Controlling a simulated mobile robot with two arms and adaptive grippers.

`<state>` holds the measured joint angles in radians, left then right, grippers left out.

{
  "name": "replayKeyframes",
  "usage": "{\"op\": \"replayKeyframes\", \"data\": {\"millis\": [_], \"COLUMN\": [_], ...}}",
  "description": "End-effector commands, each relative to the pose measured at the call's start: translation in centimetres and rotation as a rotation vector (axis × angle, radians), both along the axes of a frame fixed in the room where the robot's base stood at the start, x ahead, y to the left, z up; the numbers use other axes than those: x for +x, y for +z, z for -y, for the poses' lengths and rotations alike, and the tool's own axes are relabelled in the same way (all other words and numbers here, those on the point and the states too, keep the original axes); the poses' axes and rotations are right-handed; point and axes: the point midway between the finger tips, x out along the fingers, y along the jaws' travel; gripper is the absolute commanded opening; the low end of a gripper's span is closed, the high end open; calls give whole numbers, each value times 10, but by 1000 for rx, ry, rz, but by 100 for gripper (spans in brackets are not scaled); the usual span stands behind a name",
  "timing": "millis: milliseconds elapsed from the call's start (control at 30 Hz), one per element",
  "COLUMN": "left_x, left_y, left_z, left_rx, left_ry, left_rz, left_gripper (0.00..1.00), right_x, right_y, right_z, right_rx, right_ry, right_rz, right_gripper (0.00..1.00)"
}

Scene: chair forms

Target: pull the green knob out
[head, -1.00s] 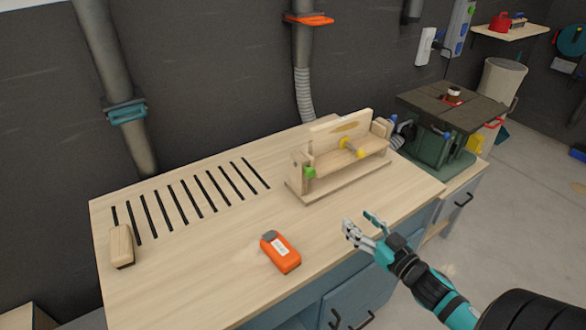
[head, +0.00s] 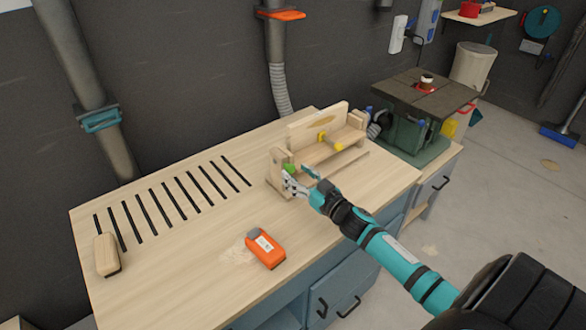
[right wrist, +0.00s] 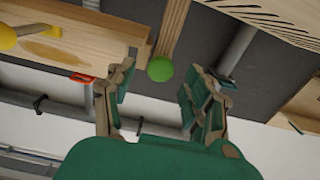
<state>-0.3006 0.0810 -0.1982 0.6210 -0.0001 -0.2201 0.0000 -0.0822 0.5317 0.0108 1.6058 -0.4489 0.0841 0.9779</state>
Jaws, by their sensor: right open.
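The green knob (head: 291,169) sits on the left end of the wooden chair form (head: 318,118) on the workbench. In the right wrist view the green knob (right wrist: 160,69) shows as a round ball at the end of a wooden upright, ahead of and between the fingers. My right gripper (head: 301,178) is open and empty, with its fingertips close to the knob. It also shows in the right wrist view (right wrist: 158,90), fingers apart. I cannot tell whether a finger touches the knob. My left gripper is not in view.
A yellow knob (head: 334,144) is on the form's middle. An orange tool (head: 266,249) and a wooden block (head: 107,254) lie on the bench (head: 190,275). A green machine (head: 412,125) stands at the right. The bench between slots and form is clear.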

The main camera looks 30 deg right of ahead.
Motion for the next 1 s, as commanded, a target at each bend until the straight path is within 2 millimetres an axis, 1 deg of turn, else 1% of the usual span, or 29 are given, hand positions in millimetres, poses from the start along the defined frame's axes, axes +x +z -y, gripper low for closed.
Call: {"op": "replayKeyframes", "data": {"millis": [33,100,200,533,567,933,967,1000], "left_x": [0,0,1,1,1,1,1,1], "left_y": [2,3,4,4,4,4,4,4], "left_z": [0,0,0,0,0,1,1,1], "left_rx": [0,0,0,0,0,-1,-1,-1], "left_ry": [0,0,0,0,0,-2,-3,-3], "left_rz": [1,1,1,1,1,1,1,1], "left_gripper": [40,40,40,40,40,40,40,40], "right_x": [7,14,21,24,24,23,23,23], "right_y": [1,1,0,-1,-1,-1,-1,-1], "right_z": [0,-1,-2,-2,-2,-2,-2,-2], "right_rx": [2,2,1,1,1,1,1,1], "right_ry": [-1,-1,0,0,0,0,0,1], "right_rz": [1,1,0,0,0,0,0,0], "right_gripper": [53,53,53,53,50,2,0,0]}}
